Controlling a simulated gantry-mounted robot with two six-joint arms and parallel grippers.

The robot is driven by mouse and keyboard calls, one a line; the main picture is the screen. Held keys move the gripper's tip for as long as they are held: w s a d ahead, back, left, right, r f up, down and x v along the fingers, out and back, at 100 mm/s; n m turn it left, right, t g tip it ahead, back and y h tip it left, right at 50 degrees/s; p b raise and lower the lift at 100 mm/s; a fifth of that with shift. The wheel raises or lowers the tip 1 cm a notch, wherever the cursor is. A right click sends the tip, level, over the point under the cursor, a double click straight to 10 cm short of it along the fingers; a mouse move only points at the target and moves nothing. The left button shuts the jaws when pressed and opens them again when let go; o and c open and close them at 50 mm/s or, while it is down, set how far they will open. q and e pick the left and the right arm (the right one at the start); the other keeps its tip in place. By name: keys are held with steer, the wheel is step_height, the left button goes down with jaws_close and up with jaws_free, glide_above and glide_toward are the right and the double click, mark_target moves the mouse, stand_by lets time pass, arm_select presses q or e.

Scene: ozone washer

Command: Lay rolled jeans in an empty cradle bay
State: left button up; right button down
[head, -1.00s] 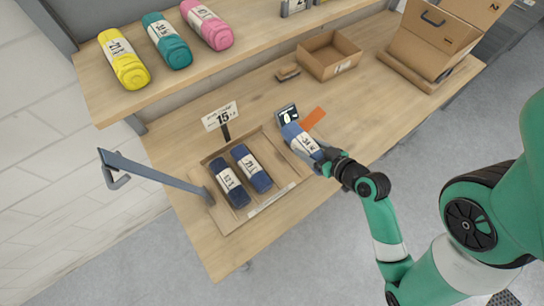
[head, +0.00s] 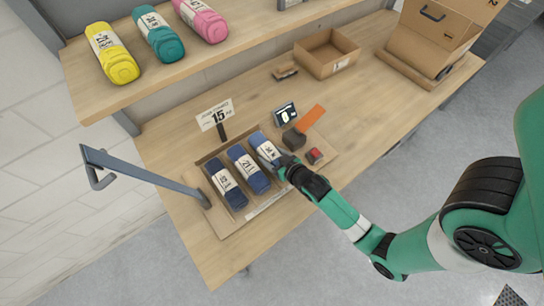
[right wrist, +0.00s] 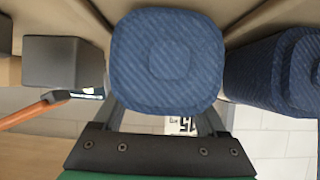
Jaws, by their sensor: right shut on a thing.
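My right gripper (head: 281,164) is shut on a blue rolled jeans (head: 265,147) with a white label. The held roll is at the right-hand bay of the wooden cradle (head: 229,228), beside two other rolls. A dark blue roll (head: 228,184) is in the left bay and a blue roll (head: 249,169) is in the middle one. The right wrist view shows the held roll's end (right wrist: 166,62) between the fingers, with the neighbouring roll (right wrist: 276,70) close on the right. I cannot tell whether the held roll touches the bay floor. My left gripper is out of view.
A dark block (head: 293,138) and a red button (head: 314,155) are right of the cradle. A price sign (head: 215,115) stands behind it. Yellow (head: 112,53), teal (head: 159,37) and pink (head: 203,20) rolls lie on the shelf.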

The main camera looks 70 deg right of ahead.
steer(key=shift+w+r, duration=0.1)
jaws_free()
steer(key=shift+f, duration=0.2)
steer(key=shift+r, duration=0.25)
steer(key=p+v, duration=0.2)
steer(key=v, duration=1)
steer(key=shift+f, duration=0.2)
